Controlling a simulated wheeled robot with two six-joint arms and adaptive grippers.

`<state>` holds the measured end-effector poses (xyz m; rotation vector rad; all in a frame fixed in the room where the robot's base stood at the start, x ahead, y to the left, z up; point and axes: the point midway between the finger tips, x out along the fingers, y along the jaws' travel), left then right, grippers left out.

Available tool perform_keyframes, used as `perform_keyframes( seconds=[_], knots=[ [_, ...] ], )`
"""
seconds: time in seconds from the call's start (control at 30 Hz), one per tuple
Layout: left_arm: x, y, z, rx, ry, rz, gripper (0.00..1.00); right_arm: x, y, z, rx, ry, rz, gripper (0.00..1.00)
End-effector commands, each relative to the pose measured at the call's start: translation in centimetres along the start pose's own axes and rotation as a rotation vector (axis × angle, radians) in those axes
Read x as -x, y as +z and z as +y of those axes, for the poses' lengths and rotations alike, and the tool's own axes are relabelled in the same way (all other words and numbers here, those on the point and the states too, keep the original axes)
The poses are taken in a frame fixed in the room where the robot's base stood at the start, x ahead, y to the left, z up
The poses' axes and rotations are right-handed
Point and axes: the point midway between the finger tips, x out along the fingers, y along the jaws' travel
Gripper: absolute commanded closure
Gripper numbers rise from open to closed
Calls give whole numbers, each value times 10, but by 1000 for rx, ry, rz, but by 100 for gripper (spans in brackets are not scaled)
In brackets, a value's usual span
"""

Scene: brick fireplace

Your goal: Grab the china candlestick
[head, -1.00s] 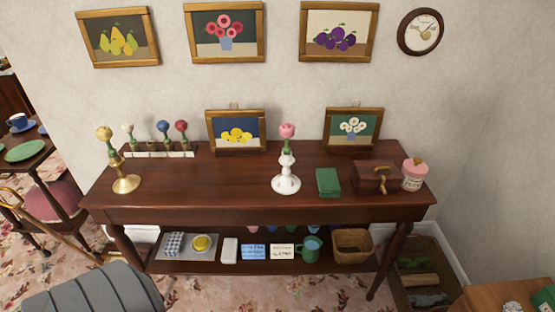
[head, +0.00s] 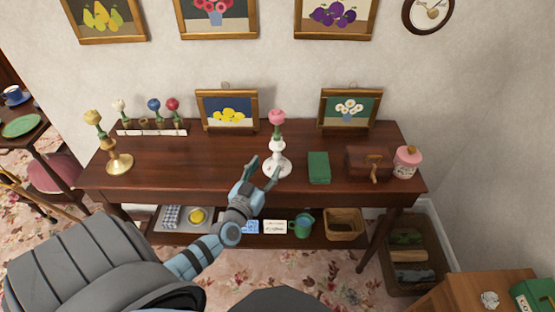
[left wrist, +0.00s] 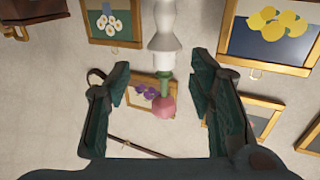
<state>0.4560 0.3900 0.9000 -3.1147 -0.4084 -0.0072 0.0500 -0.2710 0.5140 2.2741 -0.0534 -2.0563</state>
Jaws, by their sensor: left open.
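The white china candlestick (head: 278,157) stands upright on the dark wooden console table (head: 220,172). A pink flower on a green stem (head: 277,117) stands in its top. My left gripper (head: 263,171) is open and empty at the table's front, just in front of the candlestick's base and a little to its left. In the left wrist view the scene is upside down. There the candlestick (left wrist: 165,28) and its pink flower (left wrist: 164,107) show in the gap between the fingers (left wrist: 160,68). I see no contact. My right gripper is not in view.
A brass candlestick (head: 119,163) with a yellow flower stands at the table's left. A green box (head: 319,168), brown chest (head: 369,164) and pink-lidded jar (head: 406,162) stand on the right. Framed pictures lean behind. The table's middle left is clear.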

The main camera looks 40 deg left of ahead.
Motion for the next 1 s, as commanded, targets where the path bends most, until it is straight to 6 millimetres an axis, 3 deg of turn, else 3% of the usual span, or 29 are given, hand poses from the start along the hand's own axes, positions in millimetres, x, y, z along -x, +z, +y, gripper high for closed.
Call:
perform_keyframes(
  seconds=[0.1,0.5,0.77,1.0],
  knots=[
    [-33,5,0,1,0,3,51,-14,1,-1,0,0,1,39],
    [-99,3,-6,1,3,-1,51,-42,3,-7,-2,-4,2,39],
    [-106,-1,-6,-1,4,-4,51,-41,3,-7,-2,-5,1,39],
    [-106,-1,-6,0,4,-4,88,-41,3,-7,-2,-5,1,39]
  ],
)
